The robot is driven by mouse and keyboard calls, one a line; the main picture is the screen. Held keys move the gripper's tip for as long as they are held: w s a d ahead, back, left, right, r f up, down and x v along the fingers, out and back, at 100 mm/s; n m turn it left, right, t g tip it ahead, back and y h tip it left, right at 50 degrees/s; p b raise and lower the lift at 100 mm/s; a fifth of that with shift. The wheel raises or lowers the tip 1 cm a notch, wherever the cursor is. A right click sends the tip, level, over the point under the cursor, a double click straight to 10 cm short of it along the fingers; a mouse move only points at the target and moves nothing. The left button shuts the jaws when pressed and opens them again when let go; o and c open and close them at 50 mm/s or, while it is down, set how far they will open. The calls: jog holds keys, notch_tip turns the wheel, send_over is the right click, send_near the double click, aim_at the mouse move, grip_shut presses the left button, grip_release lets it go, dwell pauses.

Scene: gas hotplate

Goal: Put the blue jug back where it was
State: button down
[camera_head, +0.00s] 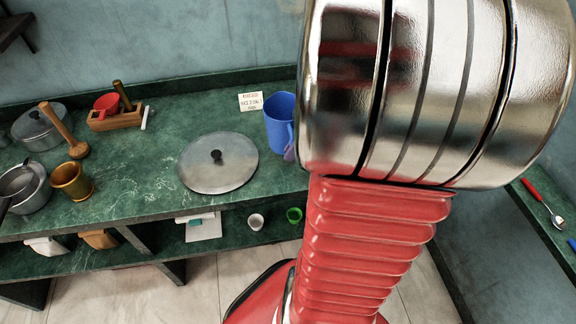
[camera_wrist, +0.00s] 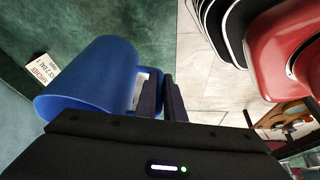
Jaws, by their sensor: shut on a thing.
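The blue jug (camera_head: 279,122) is at the back right of the green counter, partly hidden by my arm, and looks upright with its open mouth up. In the wrist view the jug (camera_wrist: 88,80) lies left of my gripper (camera_wrist: 163,98). My dark fingers are shut on the jug at its handle side; the grasped part is mostly hidden. In the head view my arm covers most of the gripper. I cannot tell whether the jug's base touches the counter. A small printed card (camera_head: 251,101) is just left of the jug; it also shows in the wrist view (camera_wrist: 42,71).
A round metal lid (camera_head: 218,162) lies left of the jug. Further left are a wooden block with a red bowl (camera_head: 107,103), a brass mortar (camera_head: 72,181) and metal pots (camera_head: 40,128). Small cups (camera_head: 256,221) stand on the lower shelf. The counter between block and lid is bare.

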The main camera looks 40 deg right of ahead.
jog(key=shift+f, duration=2.1)
jog(key=shift+f, duration=1.9)
jog(key=c, duration=1.9)
grip_release()
jog(key=shift+f, duration=0.1)
jog(key=shift+o, duration=0.2)
jog(key=v, duration=1.2)
